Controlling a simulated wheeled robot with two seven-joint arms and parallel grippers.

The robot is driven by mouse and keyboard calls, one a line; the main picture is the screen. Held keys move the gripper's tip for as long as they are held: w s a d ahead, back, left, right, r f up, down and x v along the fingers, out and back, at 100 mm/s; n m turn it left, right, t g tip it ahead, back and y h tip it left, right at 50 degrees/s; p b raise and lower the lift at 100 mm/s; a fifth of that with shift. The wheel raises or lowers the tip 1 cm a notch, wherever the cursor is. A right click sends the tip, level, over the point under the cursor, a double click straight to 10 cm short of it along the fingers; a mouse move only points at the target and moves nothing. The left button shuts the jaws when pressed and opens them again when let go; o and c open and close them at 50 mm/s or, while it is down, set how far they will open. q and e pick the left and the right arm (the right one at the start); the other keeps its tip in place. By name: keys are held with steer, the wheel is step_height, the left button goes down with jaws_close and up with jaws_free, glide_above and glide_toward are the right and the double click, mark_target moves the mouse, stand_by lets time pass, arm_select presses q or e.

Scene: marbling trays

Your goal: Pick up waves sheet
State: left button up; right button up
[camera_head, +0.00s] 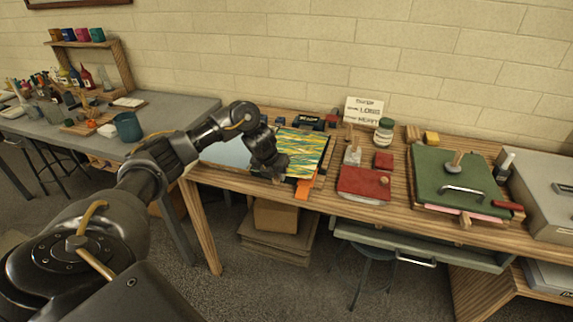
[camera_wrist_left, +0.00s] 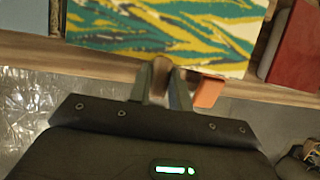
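The waves sheet (camera_head: 304,146), marbled in yellow, teal and white, lies near the front edge of the wooden table. It also fills the top middle of the left wrist view (camera_wrist_left: 160,30). My left gripper (camera_head: 274,176) is at the sheet's front left corner, pointing at the table edge. In the wrist view its two narrow fingers (camera_wrist_left: 163,76) stand at the sheet's front edge, with a small brown piece between or just behind their tips. Whether they touch or hold it is unclear. My left wrist hides part of the sheet's left side. My right gripper is not in view.
An orange piece (camera_head: 303,189) sticks out at the front edge, right of the gripper. A red block (camera_head: 363,182) and a green-topped press (camera_head: 455,181) stand to the right. A pale blue tray (camera_head: 228,153) lies left, partly behind my arm. A jar (camera_head: 384,131) stands behind.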

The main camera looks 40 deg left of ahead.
arm_select(q)
jaws_close()
steer(key=shift+r, duration=0.15)
